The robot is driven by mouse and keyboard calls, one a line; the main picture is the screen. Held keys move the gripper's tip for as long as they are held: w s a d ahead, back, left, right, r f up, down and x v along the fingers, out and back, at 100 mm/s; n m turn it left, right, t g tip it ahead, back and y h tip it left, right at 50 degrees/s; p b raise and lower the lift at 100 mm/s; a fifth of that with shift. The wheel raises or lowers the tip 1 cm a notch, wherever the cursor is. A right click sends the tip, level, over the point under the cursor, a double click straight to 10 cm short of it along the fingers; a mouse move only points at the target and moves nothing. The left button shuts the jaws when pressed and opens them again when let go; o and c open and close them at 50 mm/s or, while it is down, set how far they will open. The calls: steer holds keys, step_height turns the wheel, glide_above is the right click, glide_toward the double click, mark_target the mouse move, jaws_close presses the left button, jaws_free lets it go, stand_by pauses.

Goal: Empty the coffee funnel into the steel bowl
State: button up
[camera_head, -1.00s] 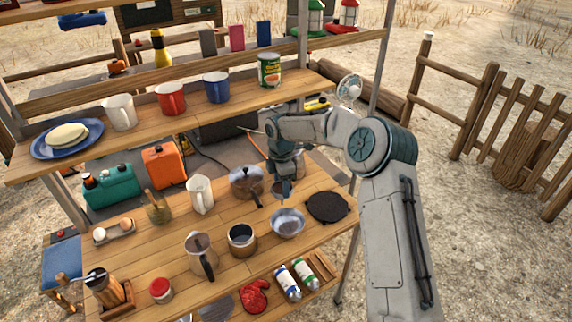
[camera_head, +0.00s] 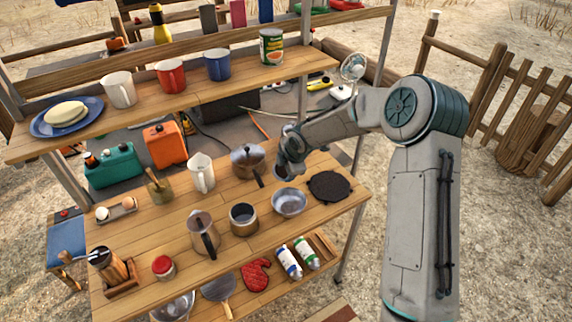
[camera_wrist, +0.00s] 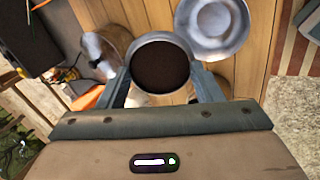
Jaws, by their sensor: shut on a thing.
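My gripper (camera_wrist: 162,82) is shut on the coffee funnel (camera_wrist: 160,66), a round metal cup full of dark brown coffee grounds. In the wrist view I see into its open top, with one finger on each side. In the head view my gripper (camera_head: 284,168) is above the table, just behind the steel bowl (camera_head: 289,203); the funnel is mostly hidden there. The bowl is wide, shallow and shiny, and looks empty. It also shows in the wrist view (camera_wrist: 213,42), beyond the funnel and to its right.
A black griddle (camera_head: 331,187) lies right of the bowl. A lidded pot (camera_head: 248,160) stands left of my gripper, and an open metal pot (camera_head: 243,220) and a coffee pot (camera_head: 204,234) stand left of the bowl. A shelf with mugs (camera_head: 172,76) runs above the back.

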steer(key=shift+s+d+f+t+y+p, duration=0.1)
steer(key=shift+s+f+t+y+p, duration=0.1)
steer(key=shift+t+y+p, duration=0.35)
steer(key=shift+f+b, duration=0.3)
steer(key=shift+b, duration=0.45)
steer(key=shift+d+f+t+b, duration=0.1)
steer(key=shift+f+t+b, duration=0.05)
steer(key=shift+t+b, duration=0.4)
steer(key=shift+s+y+b, duration=0.1)
steer(key=shift+y+b, duration=0.15)
steer(key=shift+b, duration=0.35)
steer(key=t+b, duration=0.1)
steer(key=b, duration=0.2)
steer(key=f+t+y+b, duration=0.1)
steer(key=b, duration=0.3)
steer(key=shift+s+d, duration=0.25)
steer(key=shift+s, duration=0.05)
steer(key=t+y+b, duration=0.1)
steer(key=b, duration=0.2)
steer(key=f+t+b, duration=0.1)
steer(key=b, duration=0.3)
steer(key=shift+s+d+y, duration=0.25)
steer(key=shift+s+y, duration=0.1)
steer(key=shift+y, duration=0.05)
steer(key=shift+s+f+t+b, duration=0.1)
steer(key=shift+f+t+b, duration=0.25)
steer(key=shift+b, duration=0.55)
steer(key=shift+s+d+t+y+b, duration=0.1)
steer(key=shift+t+y+b, duration=0.25)
steer(key=shift+b, duration=0.25)
